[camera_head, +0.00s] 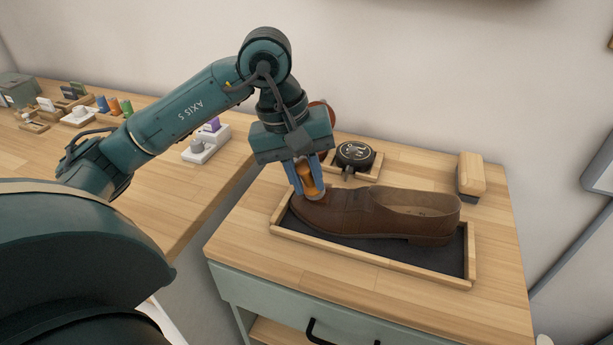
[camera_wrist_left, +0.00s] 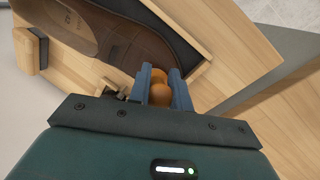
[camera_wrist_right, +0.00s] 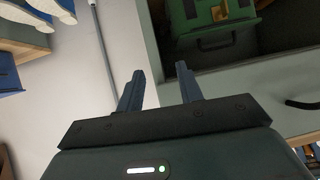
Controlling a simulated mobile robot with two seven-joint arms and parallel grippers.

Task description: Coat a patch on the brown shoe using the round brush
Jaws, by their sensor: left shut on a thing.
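The brown shoe (camera_head: 395,212) lies in a wooden-rimmed tray (camera_head: 370,258) with a dark lining, its toe to the left. My left gripper (camera_head: 307,181) is shut on the round brush (camera_head: 305,177), whose orange-brown wooden handle shows between the fingers. The brush sits at the shoe's toe; its bristles are hidden, and I cannot tell whether they touch the leather. In the left wrist view the brush handle (camera_wrist_left: 159,95) is between the blue fingers, with the shoe (camera_wrist_left: 125,45) beyond it. My right gripper (camera_wrist_right: 158,92) is open and empty, seen only in the right wrist view.
A round black tin (camera_head: 355,155) sits in a small wooden holder behind the shoe. A wooden block brush (camera_head: 470,175) stands at the back right. A reddish round lid (camera_head: 322,113) is partly hidden behind my left gripper. Another table (camera_head: 165,200) with small items stands left across a gap.

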